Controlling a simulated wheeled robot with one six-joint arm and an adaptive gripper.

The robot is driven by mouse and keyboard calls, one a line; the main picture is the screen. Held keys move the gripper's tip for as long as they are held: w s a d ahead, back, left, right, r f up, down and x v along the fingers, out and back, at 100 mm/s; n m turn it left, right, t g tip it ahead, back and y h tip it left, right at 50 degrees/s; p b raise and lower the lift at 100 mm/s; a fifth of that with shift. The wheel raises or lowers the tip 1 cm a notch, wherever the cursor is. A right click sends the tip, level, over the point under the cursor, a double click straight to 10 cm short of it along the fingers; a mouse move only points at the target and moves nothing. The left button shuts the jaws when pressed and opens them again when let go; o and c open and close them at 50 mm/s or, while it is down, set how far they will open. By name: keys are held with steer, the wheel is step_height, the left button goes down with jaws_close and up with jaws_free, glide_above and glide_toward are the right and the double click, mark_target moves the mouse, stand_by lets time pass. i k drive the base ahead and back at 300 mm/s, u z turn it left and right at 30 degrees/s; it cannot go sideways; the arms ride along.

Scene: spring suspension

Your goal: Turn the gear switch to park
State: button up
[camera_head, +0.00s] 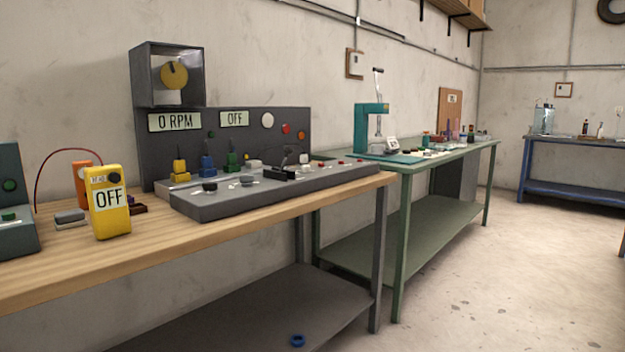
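A grey control console (245,195) sits on the wooden bench, with an upright dark panel (285,122) behind it. A black lever (284,163) rises from a black block at the console's right part. A black knob (209,188) and a grey knob (247,181) are on the console's front left. I cannot tell which control is the gear switch, and its labels are too small to read. The signs on the panel read "0 RPM" (174,121) and "OFF" (234,118). My gripper is not in view.
A yellow meter (108,202) reading "OFF" stands left of the console on the wooden bench (150,248). A green bench (440,160) with a teal press (371,126) stands to the right. A blue ring (297,340) lies on the lower shelf. The floor at right is clear.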

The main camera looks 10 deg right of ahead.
mark_target(246, 181)
steer(key=z, duration=0.25)
steer(key=k, duration=0.35)
steer(key=u, duration=1)
steer(key=i, duration=1.35)
steer(key=z, duration=0.3)
